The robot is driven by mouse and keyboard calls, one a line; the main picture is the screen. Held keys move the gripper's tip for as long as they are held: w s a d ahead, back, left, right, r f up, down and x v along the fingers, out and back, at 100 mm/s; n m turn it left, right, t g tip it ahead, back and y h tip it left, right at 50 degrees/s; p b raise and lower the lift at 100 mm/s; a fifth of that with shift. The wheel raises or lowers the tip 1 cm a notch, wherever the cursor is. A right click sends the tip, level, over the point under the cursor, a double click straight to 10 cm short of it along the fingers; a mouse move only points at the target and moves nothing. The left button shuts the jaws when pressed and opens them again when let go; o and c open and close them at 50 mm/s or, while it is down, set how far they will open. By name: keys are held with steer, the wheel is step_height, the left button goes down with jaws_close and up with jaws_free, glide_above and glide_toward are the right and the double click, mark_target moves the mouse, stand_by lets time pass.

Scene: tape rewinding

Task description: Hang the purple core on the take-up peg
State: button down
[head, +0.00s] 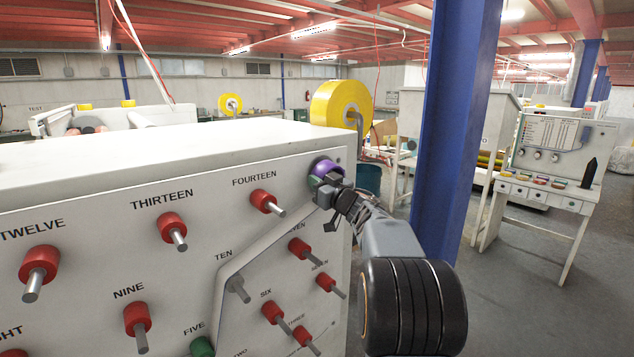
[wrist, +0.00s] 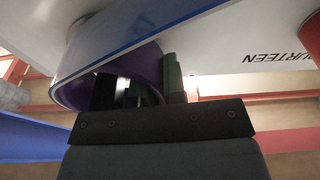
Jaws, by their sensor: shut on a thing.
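The purple core (head: 324,167) is at the upper right corner of the white cabinet's front face, right of the FOURTEEN peg. My gripper (head: 326,186) is shut on the core at its near side and partly hides it. In the wrist view the core (wrist: 75,93) is a wide purple ring close to the panel. My fingers (wrist: 155,86) pinch its wall, one inside the ring and one outside. I cannot tell whether the core touches the panel or surrounds a peg. No peg is marked as the take-up peg; one behind the core would be hidden.
The white cabinet (head: 100,165) carries several labelled pegs with red collars, such as FOURTEEN (head: 264,200), and a green one (head: 202,346). A yellow tape roll (head: 340,103) stands behind its right end. A blue column (head: 458,130) rises right of my arm.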

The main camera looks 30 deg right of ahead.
steer(key=shift+d+f+b, duration=0.2)
steer(key=shift+f+b, duration=0.15)
steer(key=shift+f, duration=0.4)
steer(key=c, duration=1.1)
jaws_free()
steer(key=b+v, duration=0.3)
steer(key=v, duration=1)
steer(key=shift+s+d, duration=0.15)
steer(key=shift+s, duration=0.2)
steer(key=shift+f, duration=0.15)
